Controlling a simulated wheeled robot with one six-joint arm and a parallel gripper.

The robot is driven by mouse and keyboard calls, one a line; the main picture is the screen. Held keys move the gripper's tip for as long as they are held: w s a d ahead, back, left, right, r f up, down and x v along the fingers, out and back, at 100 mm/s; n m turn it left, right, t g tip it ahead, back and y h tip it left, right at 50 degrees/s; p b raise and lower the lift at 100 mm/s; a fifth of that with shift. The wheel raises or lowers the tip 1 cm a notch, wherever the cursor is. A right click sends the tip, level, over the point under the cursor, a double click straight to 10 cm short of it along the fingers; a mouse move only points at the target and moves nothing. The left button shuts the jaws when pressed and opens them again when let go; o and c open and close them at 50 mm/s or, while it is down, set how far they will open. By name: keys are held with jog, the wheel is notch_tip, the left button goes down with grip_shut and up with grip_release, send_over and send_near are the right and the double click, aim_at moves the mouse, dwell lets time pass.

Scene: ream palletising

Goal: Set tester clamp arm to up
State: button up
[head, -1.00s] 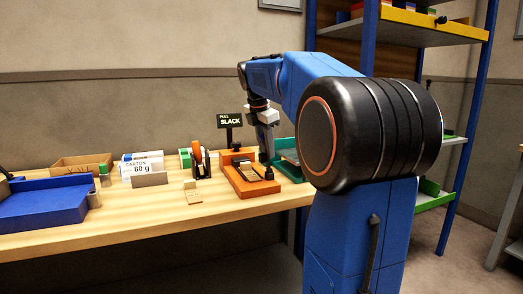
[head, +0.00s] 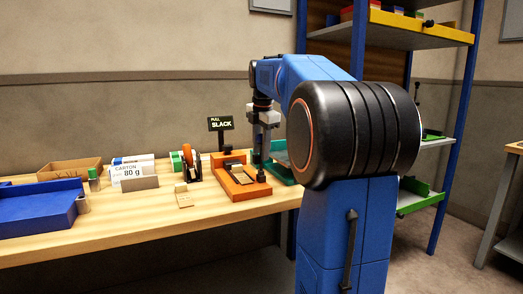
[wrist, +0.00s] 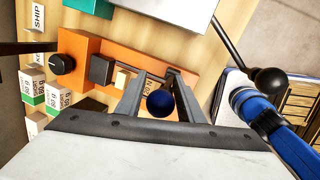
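My gripper (head: 261,158) points down above the tester's right side. In the wrist view my gripper's fingers (wrist: 158,82) are apart on either side of the ball, with visible gaps.
A green tray (head: 283,174) lies right behind the tester. A lever with a black ball (wrist: 268,80) is at the right in the wrist view. Shelving stands behind my arm.

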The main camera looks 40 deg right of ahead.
jog(key=shift+o, duration=0.7)
jog(key=shift+w, duration=0.1)
jog(key=v, duration=1.7)
jog(key=shift+r, duration=0.15)
jog(key=shift+a, duration=0.15)
jog(key=s+a+f+m+t, duration=0.1)
jog(key=s+a+f+m, duration=0.35)
jog(key=a+f, duration=0.35)
jog(key=s+a+f+m, duration=0.4)
jog(key=s+a+f, duration=0.1)
jog(key=a+f, duration=0.3)
jog(key=s+a+f+m, duration=0.2)
jog(key=s+f, duration=0.3)
jog(key=f, duration=0.3)
jog(key=s+a+f+m+t, duration=0.1)
jog(key=s+a+f+m, duration=0.2)
jog(key=f, duration=0.6)
jog(key=s+a+f+m+y, duration=0.1)
jog(key=s+a+f+m, duration=0.2)
jog(key=s+f, duration=0.4)
jog(key=shift+a+f+t, duration=0.3)
jog(key=shift+a+f, duration=0.55)
